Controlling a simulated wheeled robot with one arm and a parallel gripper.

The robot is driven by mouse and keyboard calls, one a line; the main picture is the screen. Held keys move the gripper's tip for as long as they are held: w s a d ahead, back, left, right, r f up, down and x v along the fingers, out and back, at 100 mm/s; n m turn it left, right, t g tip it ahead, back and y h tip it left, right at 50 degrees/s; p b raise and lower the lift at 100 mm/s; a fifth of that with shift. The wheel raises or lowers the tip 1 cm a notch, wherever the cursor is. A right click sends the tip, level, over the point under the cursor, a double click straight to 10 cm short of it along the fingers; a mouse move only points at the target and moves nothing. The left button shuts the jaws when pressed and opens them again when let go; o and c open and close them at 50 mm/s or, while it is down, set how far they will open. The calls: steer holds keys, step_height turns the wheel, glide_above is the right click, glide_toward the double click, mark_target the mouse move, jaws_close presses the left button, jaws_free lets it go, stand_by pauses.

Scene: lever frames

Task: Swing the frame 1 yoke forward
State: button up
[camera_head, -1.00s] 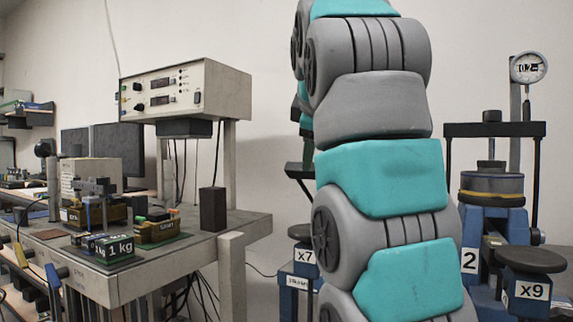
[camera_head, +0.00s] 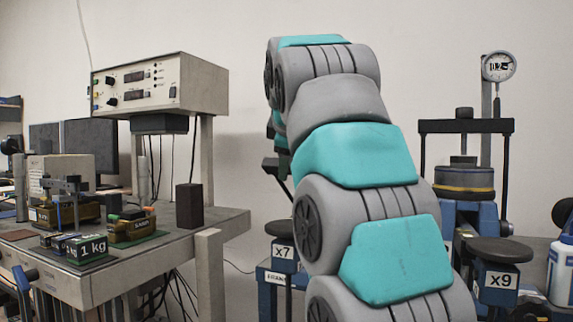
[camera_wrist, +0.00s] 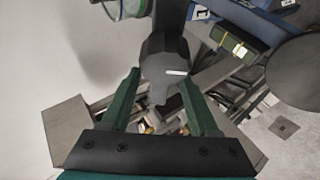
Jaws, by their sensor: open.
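My gripper, in the wrist view (camera_wrist: 160,82), has its two green fingers spread apart. A dark grey rounded part with a small pale mark (camera_wrist: 165,68) shows between and beyond the fingertips; I cannot tell whether it is the frame 1 yoke or whether anything touches it. In the head view my arm fills the middle and hides my gripper. The frame 1 yoke cannot be made out there. Left of my arm, a blue stand labelled x7 (camera_head: 284,254) with a dark round top is partly hidden.
Right of my arm stands another lever frame with a black crossbar (camera_head: 465,126) and a dial gauge (camera_head: 498,67). A stand labelled x9 (camera_head: 497,280) and a white bottle (camera_head: 562,265) are at right. A bench (camera_head: 205,225) with weights stands at left.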

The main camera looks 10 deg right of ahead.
steer(key=shift+w+f, duration=0.45)
steer(key=shift+w, duration=0.1)
jaws_close()
stand_by(1.1)
